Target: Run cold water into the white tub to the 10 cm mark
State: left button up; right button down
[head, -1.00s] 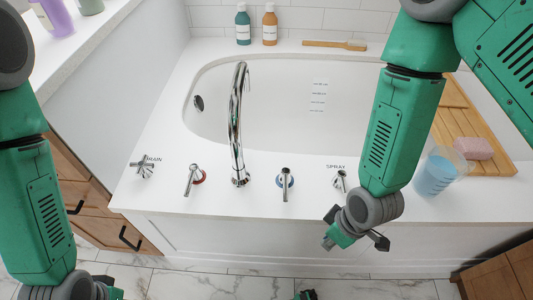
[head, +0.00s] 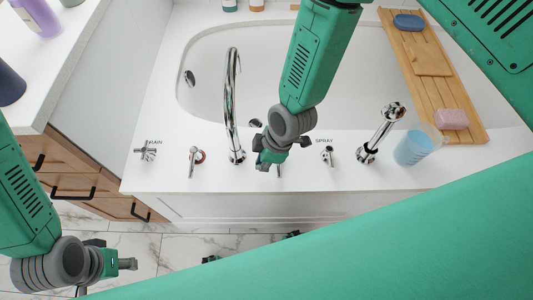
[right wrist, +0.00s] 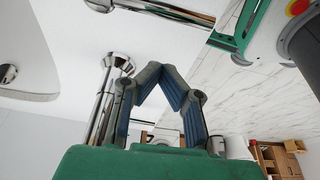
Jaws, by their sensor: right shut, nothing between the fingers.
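The white tub (head: 215,60) has a chrome spout (head: 232,105) on its front rim, with no stream visible. I see no water in the visible part; my right arm hides the depth marks. The red-ringed lever (head: 195,156) stands left of the spout. My right gripper (head: 270,162) is shut and empty, over the place of the blue-ringed cold lever, which it mostly hides. In the right wrist view its fingertips (right wrist: 162,70) meet beside a chrome fitting (right wrist: 119,62); contact is unclear. My left gripper (head: 125,264) hangs low at left, away from the tub; its opening is unclear.
The drain knob (head: 148,151) is at left on the rim. The spray lever (head: 327,155), chrome hand shower (head: 382,132) and blue cup (head: 414,146) are at right. A wooden tray (head: 432,90) with pink soap (head: 452,118) crosses the tub. Cabinets (head: 75,190) stand left.

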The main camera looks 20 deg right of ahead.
jog(key=x, duration=0.3)
jog(key=shift+s+f, duration=0.1)
jog(key=shift+f, duration=0.15)
jog(key=d, duration=0.1)
jog(key=d+r, duration=0.1)
jog(key=shift+s+d, duration=0.3)
jog(key=shift+s+d+r, duration=0.15)
jog(key=shift+s+d, duration=0.05)
jog(key=shift+d, duration=0.45)
